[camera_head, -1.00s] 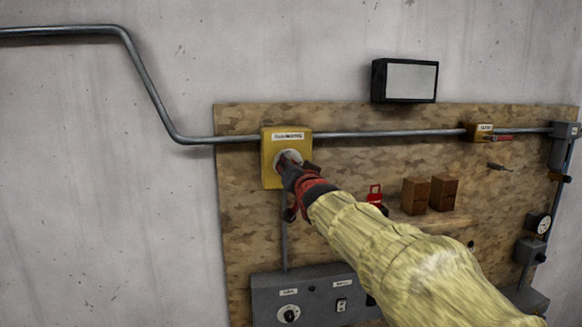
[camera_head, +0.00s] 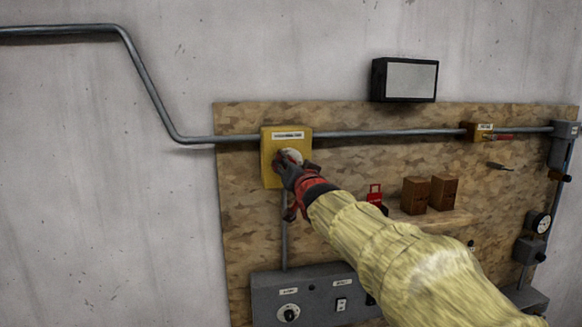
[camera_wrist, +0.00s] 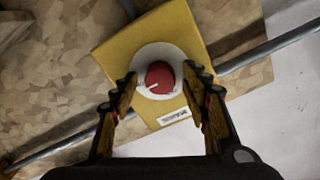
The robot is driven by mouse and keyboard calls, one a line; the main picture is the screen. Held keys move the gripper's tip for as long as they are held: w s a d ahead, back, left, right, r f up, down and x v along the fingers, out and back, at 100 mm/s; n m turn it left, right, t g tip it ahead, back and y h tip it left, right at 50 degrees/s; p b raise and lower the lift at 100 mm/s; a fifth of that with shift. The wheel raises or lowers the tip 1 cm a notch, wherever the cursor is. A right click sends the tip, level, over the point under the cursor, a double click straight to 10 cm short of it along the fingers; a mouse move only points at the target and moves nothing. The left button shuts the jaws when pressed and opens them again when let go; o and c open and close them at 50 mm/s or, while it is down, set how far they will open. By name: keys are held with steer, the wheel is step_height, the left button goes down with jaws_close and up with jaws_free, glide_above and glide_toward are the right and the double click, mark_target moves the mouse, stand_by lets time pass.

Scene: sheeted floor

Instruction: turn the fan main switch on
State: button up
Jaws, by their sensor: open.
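The switch is a yellow box (camera_head: 271,172) on the wooden board, with a white label along its top. In the wrist view the yellow box (camera_wrist: 128,49) shows a round white plate (camera_wrist: 145,58) with a red knob (camera_wrist: 160,77) at its centre. A short white line marks the knob. My gripper (camera_wrist: 163,112) is open, one finger on each side of the knob, and I see no contact. In the head view my gripper (camera_head: 284,170) is in front of the plate and hides the knob.
Metal conduit (camera_head: 380,134) runs along the board (camera_head: 350,165) from the box. A grey panel (camera_head: 265,300) with a dial and a switch is below. Brown blocks (camera_head: 415,195) and a red padlock-like item (camera_head: 375,193) sit on a shelf at right. A dark-framed screen (camera_head: 410,80) is above.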

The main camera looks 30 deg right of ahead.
steer(key=v, duration=1.2)
steer(key=s+f+n+g+b, duration=0.1)
steer(key=s+f+g, duration=0.2)
steer(key=f, duration=0.5)
steer(key=s+f+n+g, duration=0.2)
steer(key=f+g, duration=0.1)
steer(key=f, duration=0.6)
steer(key=s+a+f+n+g+y+b, duration=0.1)
steer(key=s+a+f+b, duration=0.4)
steer(key=f, duration=0.6)
steer(key=s+a+f+n+g+y+b, duration=0.2)
steer(key=s+a+f+b, duration=0.4)
steer(key=s+f, duration=0.3)
steer(key=s+a+f+n+g+y+b, duration=0.2)
steer(key=s+a+f+b, duration=0.3)
steer(key=f, duration=1)
steer(key=s+b, duration=0.3)
steer(key=shift+a+n+g, duration=0.2)
steer(key=shift+n+g, duration=0.1)
steer(key=shift+g, duration=0.1)
